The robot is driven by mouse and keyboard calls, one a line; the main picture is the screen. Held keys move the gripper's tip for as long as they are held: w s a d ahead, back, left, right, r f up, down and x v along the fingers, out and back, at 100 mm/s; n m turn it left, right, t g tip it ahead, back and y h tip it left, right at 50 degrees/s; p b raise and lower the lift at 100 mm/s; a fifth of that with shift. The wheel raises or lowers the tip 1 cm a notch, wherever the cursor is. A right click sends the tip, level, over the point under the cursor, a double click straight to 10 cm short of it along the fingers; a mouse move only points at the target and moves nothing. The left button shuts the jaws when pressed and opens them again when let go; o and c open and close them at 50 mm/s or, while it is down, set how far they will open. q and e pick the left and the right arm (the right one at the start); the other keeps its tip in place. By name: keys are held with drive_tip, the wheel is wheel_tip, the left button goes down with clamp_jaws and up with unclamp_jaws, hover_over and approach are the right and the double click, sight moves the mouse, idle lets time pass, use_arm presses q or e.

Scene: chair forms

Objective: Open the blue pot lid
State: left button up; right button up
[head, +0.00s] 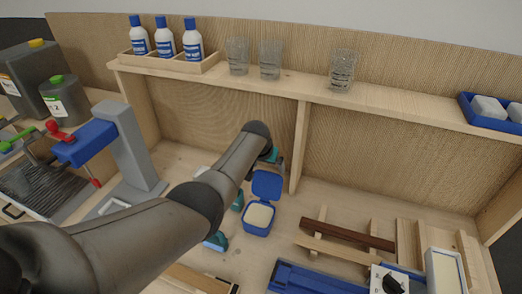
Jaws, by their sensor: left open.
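The blue pot (257,229) stands on the wooden worktop near the middle of the view. Its blue lid (267,184) is swung up and back at the rear edge, so the pot is open and a pale cream inside shows. My left arm reaches in from the left and its forearm hides most of the hand. The teal finger parts of my left gripper (227,222) show just left of the pot, spread apart and open, with nothing seen between them. I cannot see them touching the pot. My right gripper is not in view.
A shelf above holds white-blue bottles (164,40), clear glasses (270,58) and a blue tray (468,105). Wooden bars (346,234) and a blue fixture (325,281) lie right of the pot. A grey-and-blue clamp stand (132,150) is at left. Worktop behind the bars is clear.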

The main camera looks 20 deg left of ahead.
use_arm(q)
drive_tip(key=v, duration=1.4)
drive_tip(key=shift+s+d+f, duration=0.1)
drive_tip(key=shift+c, duration=0.2)
